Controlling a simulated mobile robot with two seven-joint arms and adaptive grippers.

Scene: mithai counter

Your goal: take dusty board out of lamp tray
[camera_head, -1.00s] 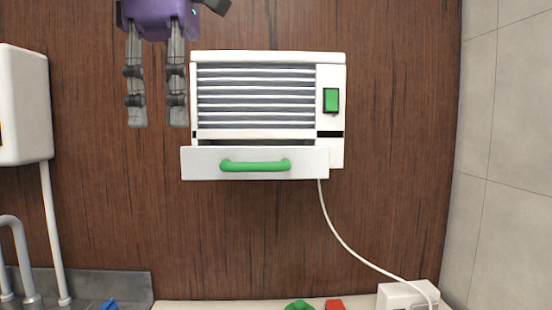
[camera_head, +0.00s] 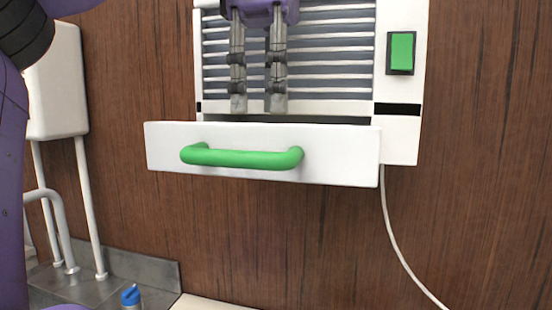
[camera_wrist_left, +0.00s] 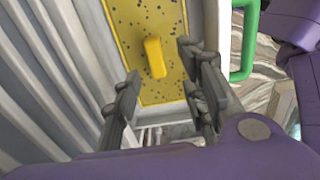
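The lamp tray (camera_head: 330,152) is a white drawer with a green bar handle (camera_head: 240,157), pulled out at the bottom of a white slatted wall unit (camera_head: 340,50). In the left wrist view the dusty board (camera_wrist_left: 130,30) lies in the tray, yellow with dark specks and a raised yellow grip block (camera_wrist_left: 155,57). My left gripper (camera_head: 258,105) points down over the tray, in front of the slats. Its fingers are apart, and in the wrist view (camera_wrist_left: 160,95) nothing is between the tips; the block lies beyond them. The tray front hides the board in the head view. My right gripper is not in view.
A green switch (camera_head: 401,52) is on the unit's right side, and a white cord (camera_head: 395,235) hangs below. A white box (camera_head: 55,85) with pipes is on the left wall above a grey sink (camera_head: 95,285). A blue-capped bottle (camera_head: 131,297) stands low.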

